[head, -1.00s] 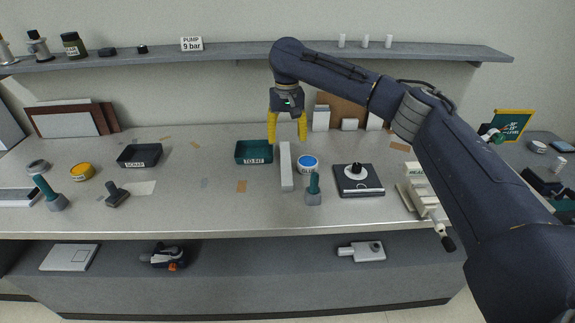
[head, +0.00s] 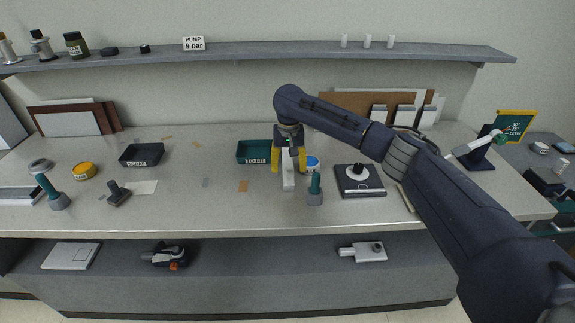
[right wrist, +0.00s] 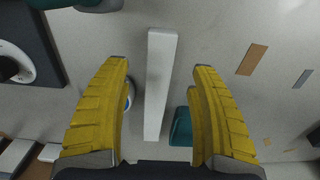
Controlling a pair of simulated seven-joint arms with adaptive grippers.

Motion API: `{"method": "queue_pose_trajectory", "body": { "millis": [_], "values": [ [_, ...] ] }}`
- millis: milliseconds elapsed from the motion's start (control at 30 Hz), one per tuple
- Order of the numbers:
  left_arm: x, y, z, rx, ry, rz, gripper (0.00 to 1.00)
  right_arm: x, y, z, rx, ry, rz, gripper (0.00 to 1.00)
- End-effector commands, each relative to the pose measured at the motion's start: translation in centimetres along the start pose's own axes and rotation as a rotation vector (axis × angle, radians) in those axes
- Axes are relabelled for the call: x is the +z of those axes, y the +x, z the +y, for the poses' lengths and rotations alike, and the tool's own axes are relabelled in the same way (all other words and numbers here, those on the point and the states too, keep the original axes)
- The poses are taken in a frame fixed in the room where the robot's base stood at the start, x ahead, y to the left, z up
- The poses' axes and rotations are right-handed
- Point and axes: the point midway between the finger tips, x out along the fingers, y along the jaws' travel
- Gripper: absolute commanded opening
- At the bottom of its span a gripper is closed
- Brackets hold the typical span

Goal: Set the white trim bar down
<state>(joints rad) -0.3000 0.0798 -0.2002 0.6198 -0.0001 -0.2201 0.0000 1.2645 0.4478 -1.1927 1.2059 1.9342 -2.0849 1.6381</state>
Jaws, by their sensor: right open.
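The white trim bar (head: 288,181) lies lengthwise on the grey bench, pointing from front to back. It also shows in the right wrist view (right wrist: 157,95), running between the yellow fingers. My right gripper (head: 289,171) is open with one finger on each side of the bar. In the right wrist view my right gripper (right wrist: 161,66) shows a gap between each finger and the bar. The gripper covers the bar's far part in the head view. My left gripper is not in view.
A green tray (head: 253,152) stands just left of the bar. A blue-and-white tin (head: 313,163) and a teal-handled tool (head: 315,190) stand close on its right. A black scale-like device (head: 359,181) is farther right. The bench front left of the bar is mostly clear.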

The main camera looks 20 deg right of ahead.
Motion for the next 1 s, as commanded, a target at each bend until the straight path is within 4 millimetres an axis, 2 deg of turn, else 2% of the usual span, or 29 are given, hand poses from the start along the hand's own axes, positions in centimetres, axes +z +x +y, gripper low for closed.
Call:
{"method": "queue_pose_trajectory", "body": {
  "millis": [167, 600, 967, 1000],
  "values": [
    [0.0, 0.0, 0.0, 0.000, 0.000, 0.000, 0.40, 0.0, 0.6, 0.0, 0.001, -0.001, 0.000, 0.62],
    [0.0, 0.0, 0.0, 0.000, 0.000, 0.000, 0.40, 0.2, 5.2, 0.0, 0.000, 0.000, -0.001, 0.62],
    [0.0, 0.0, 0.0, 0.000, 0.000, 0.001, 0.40, 0.1, 5.6, 0.0, 0.000, -0.001, 0.000, 0.63],
    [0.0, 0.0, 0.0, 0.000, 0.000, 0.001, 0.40, 0.1, 5.6, 0.0, 0.000, -0.001, 0.000, 0.59]
  ]
}}
